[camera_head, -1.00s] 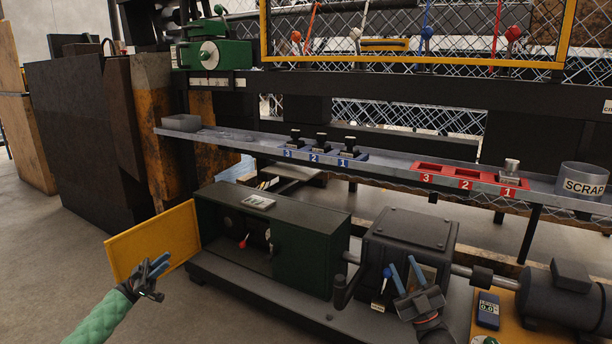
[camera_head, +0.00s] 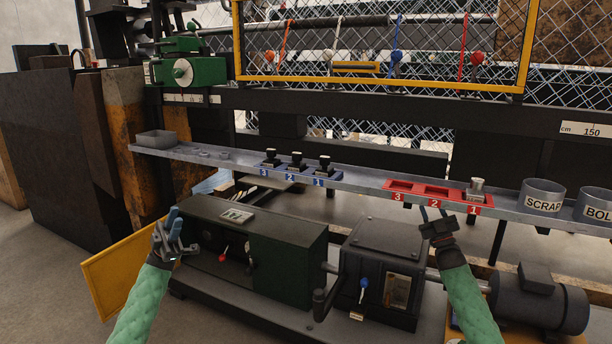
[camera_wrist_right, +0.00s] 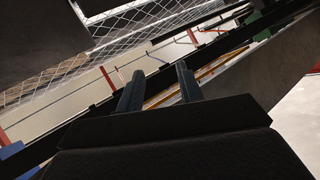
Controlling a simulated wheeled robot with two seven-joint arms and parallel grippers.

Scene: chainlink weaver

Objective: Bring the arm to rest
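My left gripper (camera_head: 167,228) is at the left, in front of the left end of the dark green open-fronted cabinet (camera_head: 290,268). Its fingers look apart, with nothing between them. My right gripper (camera_head: 434,214) is raised above the dark gearbox box (camera_head: 378,243), in front of the red tray's near edge in the picture. In the right wrist view its two fingers (camera_wrist_right: 160,88) stand apart, with empty space between them. Both green-sleeved forearms come up from the bottom of the head view.
A grey shelf (camera_head: 352,182) crosses behind, with a blue tray (camera_head: 329,180), a red tray (camera_head: 407,190), a SCRAP bin (camera_head: 543,193) and a BOLT-labelled bin (camera_head: 594,204). A yellow door (camera_head: 110,275) stands open at left. A motor (camera_head: 545,302) sits at right.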

